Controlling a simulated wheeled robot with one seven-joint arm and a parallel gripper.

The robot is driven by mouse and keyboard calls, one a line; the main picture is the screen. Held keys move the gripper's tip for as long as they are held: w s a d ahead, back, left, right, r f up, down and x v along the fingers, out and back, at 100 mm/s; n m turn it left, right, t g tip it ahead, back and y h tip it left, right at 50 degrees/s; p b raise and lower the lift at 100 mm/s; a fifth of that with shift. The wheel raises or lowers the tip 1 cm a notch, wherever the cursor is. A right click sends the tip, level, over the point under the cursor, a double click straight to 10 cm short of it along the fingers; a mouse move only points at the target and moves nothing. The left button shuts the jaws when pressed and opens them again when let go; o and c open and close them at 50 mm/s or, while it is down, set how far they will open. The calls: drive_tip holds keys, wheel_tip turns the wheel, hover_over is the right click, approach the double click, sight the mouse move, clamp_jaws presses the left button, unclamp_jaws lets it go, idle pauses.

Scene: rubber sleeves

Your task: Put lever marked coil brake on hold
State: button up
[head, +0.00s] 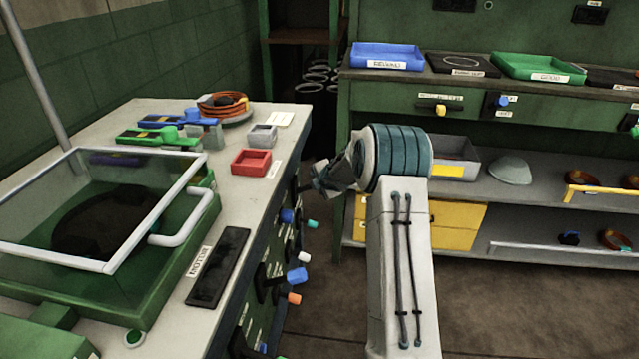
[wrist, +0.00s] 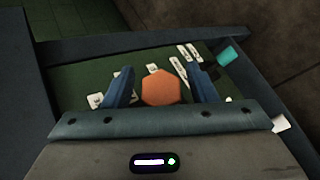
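My gripper (head: 322,180) is beside the front of the left bench, at the height of its upper levers. In the wrist view my gripper (wrist: 160,74) is open, with one blue finger on each side of an orange six-sided knob (wrist: 161,88). Small gaps show between knob and fingers. The knob sits over a green panel (wrist: 70,75) with several small white labels. Their text is too small to read, so I cannot tell which lever is the coil brake. A teal lever knob (wrist: 229,56) is to the right of the fingers.
The bench front carries more levers: blue (head: 296,275), teal (head: 312,224), white (head: 303,257) and orange (head: 293,298). A red tray (head: 251,161) sits on the bench top near its edge. Shelves (head: 520,190) stand at the right. The floor (head: 500,305) between is clear.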

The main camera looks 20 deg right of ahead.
drive_tip(key=p+v, duration=0.2)
drive_tip(key=v, duration=1.2)
drive_tip(key=shift+w, duration=0.1)
idle(0.3)
drive_tip(key=s+a+r+m+g+h+p, duration=0.3)
drive_tip(key=s+r+m+p, duration=0.65)
drive_tip(key=s+r, duration=0.55)
drive_tip(key=s+a+r+m+g+y+p, duration=0.1)
drive_tip(key=s+a+r+m+p, duration=0.1)
drive_tip(key=s, duration=0.5)
drive_tip(key=s+a+r+m+g+y+p, duration=0.1)
drive_tip(key=s+a+r+m+g+p, duration=0.1)
drive_tip(key=s, duration=0.5)
drive_tip(key=s+a+r+m+g+y+p, duration=0.1)
drive_tip(key=s+a+r+m+p, duration=0.3)
drive_tip(key=s+a+r+m, duration=0.1)
drive_tip(key=s+a+m, duration=0.1)
drive_tip(key=s+m, duration=0.1)
drive_tip(key=s, duration=0.1)
drive_tip(key=shift+a+r, duration=0.25)
